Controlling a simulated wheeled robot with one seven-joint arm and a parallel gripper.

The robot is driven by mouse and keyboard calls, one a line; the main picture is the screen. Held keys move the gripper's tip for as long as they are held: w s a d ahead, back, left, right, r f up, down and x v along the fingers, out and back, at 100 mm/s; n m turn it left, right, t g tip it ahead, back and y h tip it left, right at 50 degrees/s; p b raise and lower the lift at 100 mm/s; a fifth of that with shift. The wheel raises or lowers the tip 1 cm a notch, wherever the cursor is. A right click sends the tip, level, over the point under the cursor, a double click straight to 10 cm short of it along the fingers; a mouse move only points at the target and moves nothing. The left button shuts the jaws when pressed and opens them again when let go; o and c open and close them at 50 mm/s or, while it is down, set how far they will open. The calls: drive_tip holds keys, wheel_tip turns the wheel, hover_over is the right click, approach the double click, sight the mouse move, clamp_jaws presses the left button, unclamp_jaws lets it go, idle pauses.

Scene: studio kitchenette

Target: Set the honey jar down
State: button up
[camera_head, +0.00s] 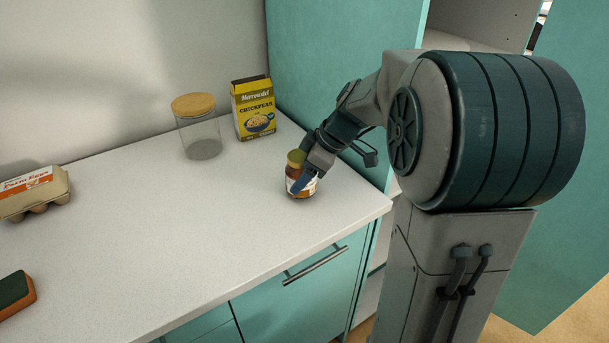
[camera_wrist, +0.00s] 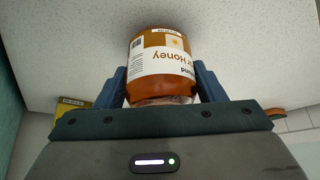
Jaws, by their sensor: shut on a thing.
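The honey jar (camera_head: 294,182) is a small amber jar with a white label and a yellowish lid, near the right end of the white counter (camera_head: 180,240). It looks upright in the head view, at or just above the counter; I cannot tell whether its base touches. My gripper (camera_head: 304,180) is shut on the jar from the right side. Part of the jar is hidden behind my fingers in the head view.
A yellow chickpeas box (camera_head: 254,108) and a glass jar with a wooden lid (camera_head: 199,128) stand behind the honey jar. An egg carton (camera_head: 34,192) and a green-and-orange sponge (camera_head: 14,293) lie at the left. A tall teal cabinet (camera_head: 320,60) borders the right. The counter's middle is clear.

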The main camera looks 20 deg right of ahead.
drive_tip(key=shift+f, duration=0.3)
drive_tip(key=shift+f, duration=0.2)
drive_tip(key=o, duration=1.4)
drive_tip(key=shift+r, duration=0.1)
